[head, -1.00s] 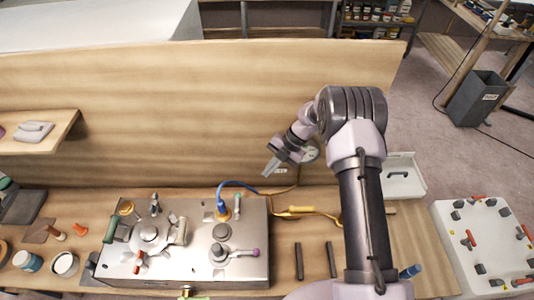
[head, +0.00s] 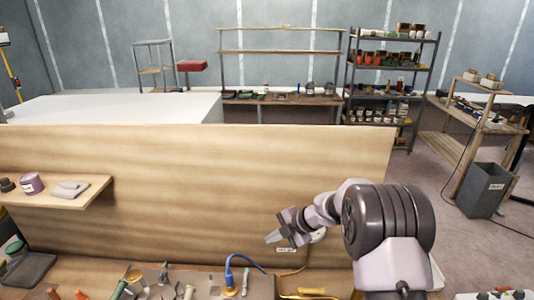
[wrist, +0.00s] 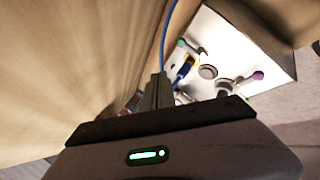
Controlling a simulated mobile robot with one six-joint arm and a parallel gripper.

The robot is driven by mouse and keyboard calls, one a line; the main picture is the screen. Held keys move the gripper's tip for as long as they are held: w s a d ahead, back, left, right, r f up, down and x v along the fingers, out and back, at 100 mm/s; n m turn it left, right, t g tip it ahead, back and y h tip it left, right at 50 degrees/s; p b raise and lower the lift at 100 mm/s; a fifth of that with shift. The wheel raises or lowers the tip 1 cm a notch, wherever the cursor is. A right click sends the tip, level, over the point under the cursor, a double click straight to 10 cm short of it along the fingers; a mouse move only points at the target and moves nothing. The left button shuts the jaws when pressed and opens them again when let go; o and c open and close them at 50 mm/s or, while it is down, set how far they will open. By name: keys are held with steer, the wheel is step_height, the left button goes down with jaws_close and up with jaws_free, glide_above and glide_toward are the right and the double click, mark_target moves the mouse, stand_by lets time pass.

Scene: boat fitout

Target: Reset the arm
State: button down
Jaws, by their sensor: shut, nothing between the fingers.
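My gripper (head: 275,238) is at the end of my folded arm, in front of the wooden back panel (head: 215,190) and above the bench. Its fingers are together and hold nothing. In the wrist view, my gripper (wrist: 158,85) points down past the panel toward the metal box (wrist: 228,50) with its knobs and levers.
A small wooden shelf (head: 60,215) with a cloth and tins juts out at the left. A grey bin (head: 483,190) stands on the floor at the right. Shelving with jars (head: 385,88) stands far behind the panel.

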steer(key=w+d+r+m+t+h+b, duration=0.1)
steer(key=d+r+m+t+b, duration=0.2)
steer(key=r, duration=0.4)
steer(key=w+d+r+m+t+h+b, duration=0.2)
steer(key=r+m+t, duration=0.2)
steer(key=r+m, duration=0.15)
steer(key=s+d+r+m+t+h+b, duration=0.1)
steer(key=s+d+r+m+h+b, duration=0.45)
steer(key=s+d+m, duration=0.4)
steer(key=s+d+f+m+g+h+b, duration=0.1)
steer(key=s+f+m+b, duration=0.2)
steer(key=s, duration=0.6)
steer(key=s+d+f+m+g+b, duration=0.1)
steer(key=s+f+m+g, duration=0.15)
steer(key=s+m, duration=0.45)
steer(key=s+a+f+m+g+y+b, duration=0.1)
steer(key=s+a+f, duration=0.3)
steer(key=s, duration=0.4)
steer(key=s+a+f+m+g+y+b, duration=0.1)
steer(key=s+a+f+y+b, duration=0.1)
steer(key=s, duration=0.6)
step_height(320, 180, down, 4)
steer(key=shift+s+a+r+y, duration=0.25)
steer(key=shift+a+y, duration=0.2)
steer(key=shift+a, duration=0.7)
